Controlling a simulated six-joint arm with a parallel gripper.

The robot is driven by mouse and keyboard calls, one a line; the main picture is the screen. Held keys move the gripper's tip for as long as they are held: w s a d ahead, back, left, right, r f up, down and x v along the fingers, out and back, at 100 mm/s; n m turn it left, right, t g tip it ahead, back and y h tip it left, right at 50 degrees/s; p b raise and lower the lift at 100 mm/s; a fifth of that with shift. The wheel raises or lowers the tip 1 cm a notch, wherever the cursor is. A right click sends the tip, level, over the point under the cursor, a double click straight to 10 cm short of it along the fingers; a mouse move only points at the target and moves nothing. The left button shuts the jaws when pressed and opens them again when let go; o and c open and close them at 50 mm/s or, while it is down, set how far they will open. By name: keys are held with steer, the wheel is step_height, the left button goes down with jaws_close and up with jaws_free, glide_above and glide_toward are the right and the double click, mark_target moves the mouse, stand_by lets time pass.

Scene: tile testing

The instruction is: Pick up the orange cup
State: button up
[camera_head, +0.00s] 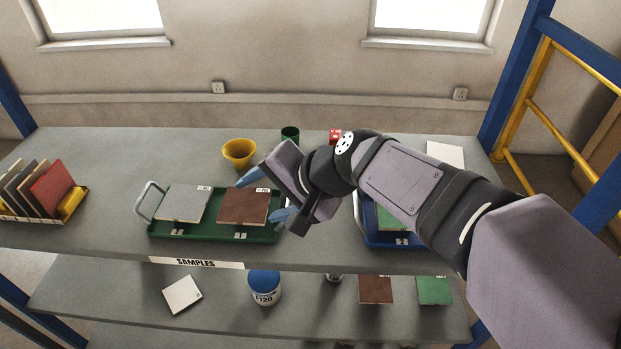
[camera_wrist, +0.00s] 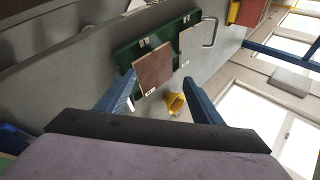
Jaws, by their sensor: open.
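A yellow-orange cup (camera_head: 239,152), wide at the rim and narrower below, stands on the upper shelf behind the green tray. It is the only cup near orange that I see. In the wrist view the cup (camera_wrist: 174,104) shows between the two blue fingers, nearer the right one. My gripper (camera_head: 255,200) is open and empty, above the right part of the green tray. The cup is apart from the fingers, to their upper left in the head view. My gripper (camera_wrist: 160,80) also shows in the wrist view.
The green tray (camera_head: 157,228) holds a grey tile (camera_head: 183,203) and a brown tile (camera_head: 243,207). A dark green cup (camera_head: 290,133) and a red object (camera_head: 335,135) stand at the back. A blue tray (camera_head: 372,238) is partly behind my arm. The shelf left of the cup is clear.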

steer(key=w+a+r+n+t+y+b, duration=0.2)
steer(key=w+a+r+t, duration=0.1)
steer(key=a+r, duration=0.5)
steer(key=w+d+f+t+h+p, duration=0.1)
steer(key=w+f, duration=0.1)
steer(key=f, duration=0.1)
steer(key=w+d+f+t+h+p, duration=0.1)
steer(key=w+d+f+h, duration=0.1)
steer(key=f, duration=0.1)
steer(key=w+d+f+t+h+p, duration=0.1)
steer(key=w+d+f+p, duration=0.1)
steer(key=f, duration=0.1)
steer(key=shift+w+d+f+h, duration=0.1)
steer(key=shift+d+f+h, duration=0.05)
steer(key=shift+f+h, duration=0.15)
steer(key=d+f+n+t+h, duration=0.1)
steer(key=d, duration=0.1)
steer(key=d+f+t+h+p, duration=0.1)
steer(key=d+h, duration=0.1)
steer(key=d, duration=0.1)
steer(key=d+f+n+t+h+p, duration=0.1)
steer(key=d, duration=0.2)
steer(key=shift+w+d+n, duration=0.25)
steer(key=shift+n, duration=0.05)
steer(key=shift+s+d+r+t+h+p, duration=0.1)
steer(key=shift+d+t+h+p, duration=0.2)
steer(key=shift+d+t+h, duration=0.3)
steer(key=shift+d+p+x, duration=0.2)
steer(key=shift+p+x, duration=1.05)
steer(key=shift+x, duration=2.4)
